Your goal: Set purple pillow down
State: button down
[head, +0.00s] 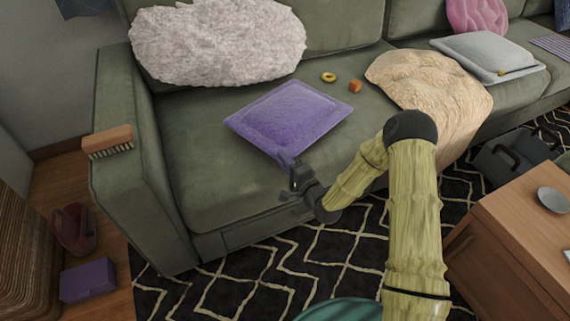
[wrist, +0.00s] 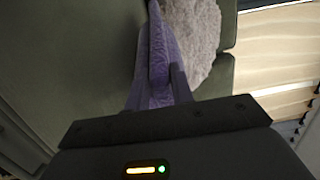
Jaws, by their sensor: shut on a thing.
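The purple pillow (head: 289,117) is square and flat-looking in the head view, over the left seat of the green sofa (head: 210,195). My gripper (head: 289,163) is at its front corner and shut on it. In the wrist view the pillow (wrist: 160,50) runs edge-on away from between my gripper's fingers (wrist: 160,95). Whether the pillow rests on the seat or is held slightly above it, I cannot tell.
A fluffy white pillow (head: 215,45) leans on the backrest. A yellow ring (head: 329,77) and an orange block (head: 355,86) lie behind the purple pillow. A beige blanket (head: 425,85) drapes to the right. A brush (head: 108,142) lies on the armrest. A wooden table (head: 520,240) stands at right.

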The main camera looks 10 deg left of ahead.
jog(key=shift+r, duration=0.1)
jog(key=c, duration=1.2)
grip_release()
jog(key=shift+d, duration=0.2)
jog(key=p+v, duration=0.3)
jog(key=v, duration=0.9)
jog(key=shift+a, duration=0.1)
